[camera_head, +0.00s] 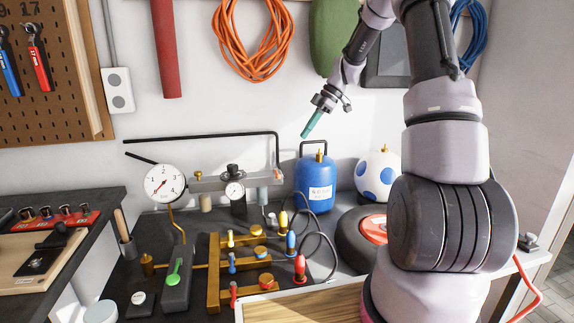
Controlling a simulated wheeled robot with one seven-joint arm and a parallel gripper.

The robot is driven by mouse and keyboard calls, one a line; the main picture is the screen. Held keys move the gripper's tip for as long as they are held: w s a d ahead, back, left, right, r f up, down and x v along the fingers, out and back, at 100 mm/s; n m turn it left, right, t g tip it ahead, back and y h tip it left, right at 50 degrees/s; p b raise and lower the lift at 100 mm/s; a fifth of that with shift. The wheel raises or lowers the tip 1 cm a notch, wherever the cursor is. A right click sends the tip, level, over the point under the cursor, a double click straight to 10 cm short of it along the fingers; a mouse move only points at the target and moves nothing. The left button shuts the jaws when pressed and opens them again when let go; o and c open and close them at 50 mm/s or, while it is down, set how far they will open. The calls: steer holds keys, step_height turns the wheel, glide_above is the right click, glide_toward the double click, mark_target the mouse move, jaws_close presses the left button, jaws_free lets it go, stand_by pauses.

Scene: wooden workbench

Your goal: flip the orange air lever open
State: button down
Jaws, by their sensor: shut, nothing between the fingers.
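My gripper (306,134) has teal fingers that are shut and empty. It hangs in the air in front of the white wall, above the blue gas bottle and well apart from everything on the bench. A small orange piece (277,175) shows at the right end of the grey bar (212,182). It lies below and left of my gripper. It is too small to tell whether it is the air lever or how it is turned. A brass manifold (213,268) stands lower down, with yellow, blue and red handles and round orange-gold knobs.
A blue gas bottle (315,184), a blue-spotted white ball-shaped tank (378,178) and a dark round reel (354,240) stand at the right. A black pipe (215,135) runs above the bar.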

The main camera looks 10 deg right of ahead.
mark_target(277, 174)
steer(key=x, duration=1.4)
steer(key=shift+a, duration=0.15)
steer(key=shift+s+m, duration=0.1)
steer(key=shift+m, duration=0.2)
